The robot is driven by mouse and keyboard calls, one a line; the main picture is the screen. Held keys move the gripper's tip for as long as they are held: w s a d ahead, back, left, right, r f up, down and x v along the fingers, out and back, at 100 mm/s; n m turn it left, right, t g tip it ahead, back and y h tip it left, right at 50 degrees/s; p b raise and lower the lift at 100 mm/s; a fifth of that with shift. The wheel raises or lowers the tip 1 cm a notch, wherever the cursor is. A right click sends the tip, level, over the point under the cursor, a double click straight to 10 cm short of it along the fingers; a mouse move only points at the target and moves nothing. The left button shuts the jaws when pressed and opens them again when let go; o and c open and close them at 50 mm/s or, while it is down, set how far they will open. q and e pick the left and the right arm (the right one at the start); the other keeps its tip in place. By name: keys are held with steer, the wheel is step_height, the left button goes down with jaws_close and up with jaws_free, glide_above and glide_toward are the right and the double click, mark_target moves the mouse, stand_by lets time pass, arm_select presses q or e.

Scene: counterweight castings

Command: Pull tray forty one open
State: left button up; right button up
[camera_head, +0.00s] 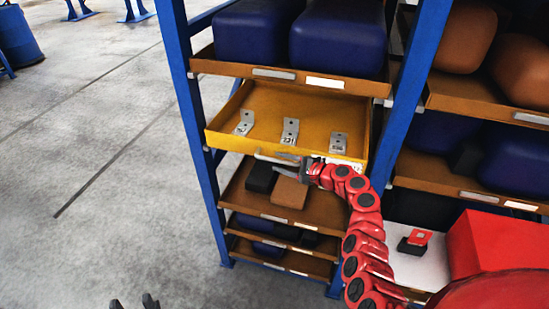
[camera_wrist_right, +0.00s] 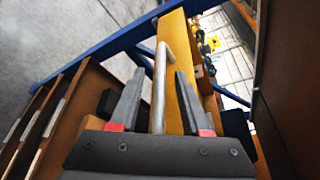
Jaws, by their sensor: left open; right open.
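A yellow tray (camera_head: 262,141) sits in the blue-framed rack, with its inside in view and several bent metal brackets (camera_head: 290,130) lying in it. Its front stands out past the shelf above. A pale bar handle (camera_head: 277,159) runs along its front; I cannot read a number forty one on it. My right gripper (camera_head: 283,172) is open at this handle. In the right wrist view, the handle (camera_wrist_right: 160,90) lies between the two open fingers (camera_wrist_right: 159,76), with gaps on both sides. My left gripper (camera_head: 134,303) is open and empty at the bottom edge, far from the tray.
Blue blocks (camera_head: 338,38) fill the shelf above. A black block (camera_head: 262,178) and a brown block (camera_head: 290,192) lie on the shelf below. A red box (camera_head: 495,243) stands at right, by a white surface (camera_head: 405,260). The grey floor at left is clear; a blue barrel (camera_head: 18,40) stands far off.

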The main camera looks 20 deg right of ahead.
mark_target(278, 161)
steer(key=shift+x, duration=1.55)
jaws_close()
stand_by(0.4)
